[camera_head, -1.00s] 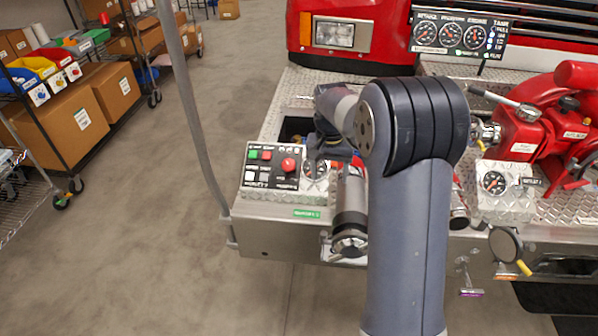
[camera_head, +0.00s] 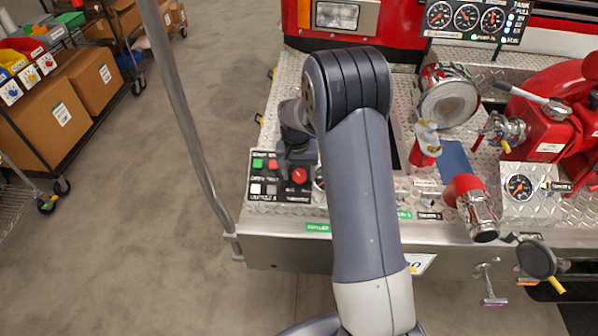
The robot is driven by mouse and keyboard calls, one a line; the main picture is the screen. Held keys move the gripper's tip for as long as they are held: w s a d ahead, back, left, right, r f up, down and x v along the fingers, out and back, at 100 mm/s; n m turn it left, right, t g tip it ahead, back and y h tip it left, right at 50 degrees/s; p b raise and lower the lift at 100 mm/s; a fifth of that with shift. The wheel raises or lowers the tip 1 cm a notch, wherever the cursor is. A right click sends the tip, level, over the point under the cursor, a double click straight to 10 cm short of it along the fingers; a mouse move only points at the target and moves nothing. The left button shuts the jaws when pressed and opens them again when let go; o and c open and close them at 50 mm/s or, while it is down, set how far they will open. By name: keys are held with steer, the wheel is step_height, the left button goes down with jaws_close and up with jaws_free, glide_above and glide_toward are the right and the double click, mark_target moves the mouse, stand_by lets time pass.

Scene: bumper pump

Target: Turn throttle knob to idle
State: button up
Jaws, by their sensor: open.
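A black control panel (camera_head: 264,197) sits at the left end of the bumper deck. It carries green, red and white buttons and a round red knob (camera_head: 299,175) at its right side. Its labels are too small to read surely, so I cannot tell whether this knob is the throttle knob or where it points. My gripper (camera_head: 298,163) is dark, open and points down over the panel's right side, close to the red knob. I cannot tell whether it touches it. My arm hides the deck just right of the panel and most of a gauge there.
A red pump (camera_head: 545,125) with valves and a gauge (camera_head: 519,187) stands at the right. A red and chrome fitting (camera_head: 472,208) and a red nozzle (camera_head: 425,145) are right of my arm. A grey pole (camera_head: 180,110) rises left of the panel.

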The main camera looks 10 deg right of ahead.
steer(key=shift+f, duration=0.2)
steer(key=c, duration=1)
steer(key=shift+o, duration=0.2)
